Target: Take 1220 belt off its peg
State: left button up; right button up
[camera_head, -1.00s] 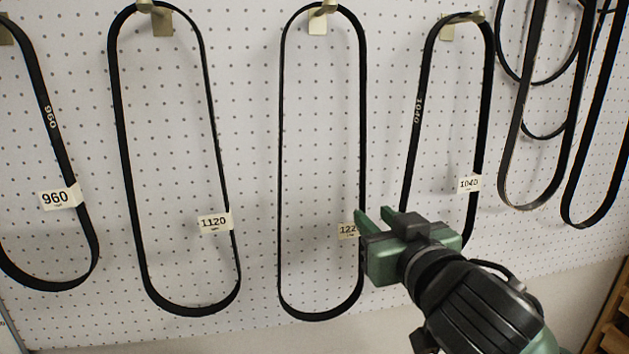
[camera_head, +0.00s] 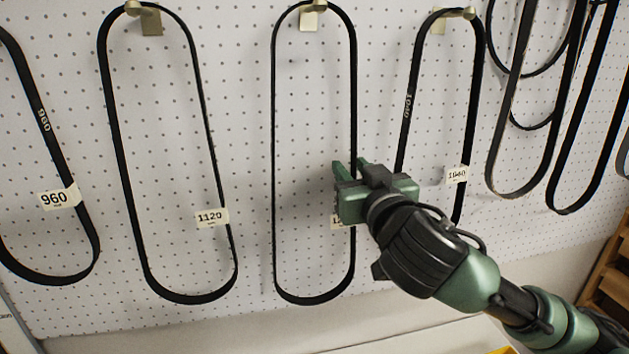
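The 1220 belt (camera_head: 274,150) is a long black loop hanging from a brass-coloured peg (camera_head: 319,5) on the pegboard. Its small tag (camera_head: 336,222) is mostly hidden behind my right gripper; the number was partly readable earlier. My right gripper (camera_head: 351,168), green and black, is at the belt's right strand, about mid-height. Its two fingertips are apart and point up toward the board, and the strand shows between them. I cannot tell whether they touch it. My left gripper is not in view.
The 1120 belt (camera_head: 118,150) and 960 belt (camera_head: 68,165) hang to the left. The 1040 belt (camera_head: 474,110) hangs close to the right, partly behind my gripper. More belts (camera_head: 553,150) hang at far right. A wooden shelf (camera_head: 612,270) stands at lower right.

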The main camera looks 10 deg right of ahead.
grip_shut()
dwell(1.4)
